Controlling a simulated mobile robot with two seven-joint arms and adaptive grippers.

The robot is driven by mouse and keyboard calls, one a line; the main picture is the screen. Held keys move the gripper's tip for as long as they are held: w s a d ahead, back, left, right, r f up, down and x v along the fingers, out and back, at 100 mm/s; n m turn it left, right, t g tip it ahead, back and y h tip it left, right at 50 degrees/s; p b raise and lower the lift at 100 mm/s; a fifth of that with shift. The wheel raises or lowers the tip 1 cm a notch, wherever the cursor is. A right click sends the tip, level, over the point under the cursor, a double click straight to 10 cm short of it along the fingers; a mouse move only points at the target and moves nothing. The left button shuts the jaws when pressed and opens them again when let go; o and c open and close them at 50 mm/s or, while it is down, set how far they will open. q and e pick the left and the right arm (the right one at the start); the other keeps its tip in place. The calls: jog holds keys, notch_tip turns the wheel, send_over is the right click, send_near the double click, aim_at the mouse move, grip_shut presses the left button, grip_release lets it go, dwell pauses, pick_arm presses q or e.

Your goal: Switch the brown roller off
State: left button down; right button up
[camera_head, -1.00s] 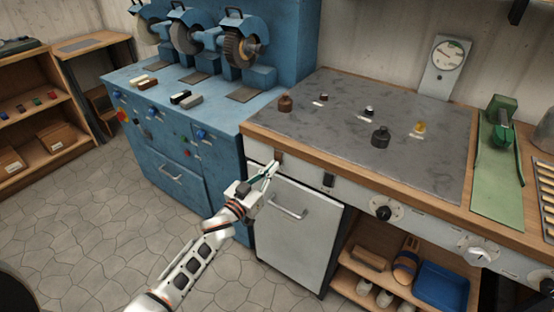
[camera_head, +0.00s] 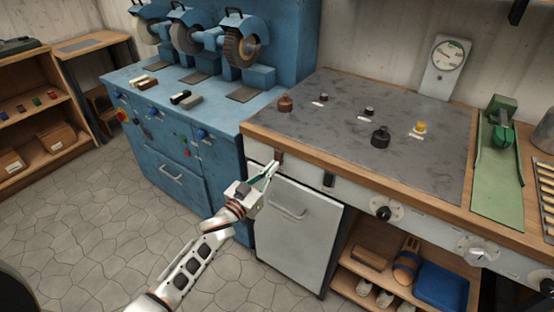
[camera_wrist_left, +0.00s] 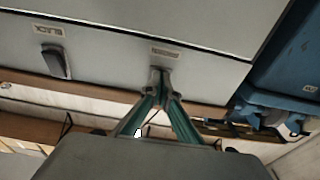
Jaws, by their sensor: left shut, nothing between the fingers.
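The brown switch (camera_head: 279,155) sits on the pale front panel of the bench, near its left end. My left gripper (camera_head: 271,167) is shut and empty, with its fingertips right at this switch, just below and left of it in the head view. In the left wrist view the fingertips (camera_wrist_left: 163,90) come up to the switch under a small label that is too blurred to read. They hide much of it, and I cannot tell whether they touch it or which way it is tilted. My right gripper is not in view.
A black switch (camera_head: 329,180) is to the right on the same panel; its BLACK label shows in the left wrist view (camera_wrist_left: 50,29). A cabinet door with a handle (camera_head: 288,212) is below. The blue grinding machine (camera_head: 215,165) stands close on the left. Dials (camera_head: 385,212) are further right.

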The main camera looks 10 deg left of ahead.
pick_arm(q)
jog(key=shift+w+d, duration=0.1)
jog(key=shift+w, duration=0.3)
jog(key=shift+s, duration=0.1)
jog(key=p+v, duration=0.3)
jog(key=v, duration=0.5)
jog(key=shift+r+p, duration=0.3)
jog(key=shift+r, duration=0.05)
dwell(0.3)
jog(key=s+f+g+y, duration=0.1)
jog(key=s+f, duration=0.3)
jog(key=s, duration=0.5)
jog(key=s+f+g+y, duration=0.1)
jog(key=s+f+g, duration=0.2)
jog(key=s, duration=0.6)
jog(key=s+f+g+y, duration=0.1)
jog(key=s+f+g, duration=0.2)
jog(key=s+f, duration=0.4)
jog(key=s+d, duration=0.1)
jog(key=s, duration=0.2)
jog(key=shift+y, duration=0.4)
